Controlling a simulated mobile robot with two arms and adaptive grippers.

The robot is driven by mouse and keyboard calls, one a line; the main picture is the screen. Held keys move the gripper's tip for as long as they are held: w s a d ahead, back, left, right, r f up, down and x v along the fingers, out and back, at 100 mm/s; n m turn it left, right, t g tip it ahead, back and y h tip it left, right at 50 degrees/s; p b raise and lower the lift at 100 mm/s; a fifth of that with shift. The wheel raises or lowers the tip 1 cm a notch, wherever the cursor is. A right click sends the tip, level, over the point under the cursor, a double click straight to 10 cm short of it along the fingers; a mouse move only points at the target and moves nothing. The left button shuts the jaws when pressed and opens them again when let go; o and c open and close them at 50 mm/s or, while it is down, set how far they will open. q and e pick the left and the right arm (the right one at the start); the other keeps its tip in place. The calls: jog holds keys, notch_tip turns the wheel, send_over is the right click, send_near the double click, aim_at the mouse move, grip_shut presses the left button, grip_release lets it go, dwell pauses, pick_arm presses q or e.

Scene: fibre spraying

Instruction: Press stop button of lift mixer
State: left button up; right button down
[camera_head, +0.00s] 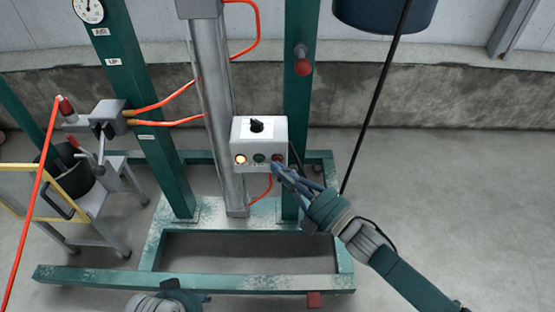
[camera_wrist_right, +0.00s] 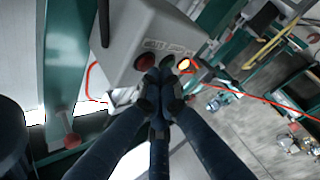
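The lift mixer's white control box (camera_head: 259,131) hangs on the grey column and carries a black knob (camera_head: 257,125). In its lower row are a lit yellow-white button (camera_head: 240,160), a green button (camera_head: 259,158) and a red button (camera_head: 279,159). My right gripper (camera_head: 280,172) is at the box's lower right, its tips close to the red button. Contact cannot be told. Part of my left gripper (camera_head: 168,298) shows at the bottom edge.
The mixer's green frame (camera_head: 250,283) stands on the floor around the column. A red knob (camera_head: 303,67) sits on its right post. At left are a metal stand with a dark pot (camera_head: 68,172) and a yellow rail. Orange hoses (camera_head: 170,98) run beside the column. Floor at right is clear.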

pick_arm(q)
jog(key=shift+r, duration=0.25)
pick_arm(e)
jog(key=shift+w, duration=0.4)
pick_arm(q)
jog(key=shift+r, duration=0.2)
pick_arm(e)
jog(key=shift+s, duration=0.2)
pick_arm(q)
jog(key=x, duration=0.3)
jog(key=shift+s+f+p, duration=0.15)
jog(key=shift+f+p, duration=0.1)
jog(key=shift+p, duration=0.1)
pick_arm(e)
jog(key=shift+s, duration=0.6)
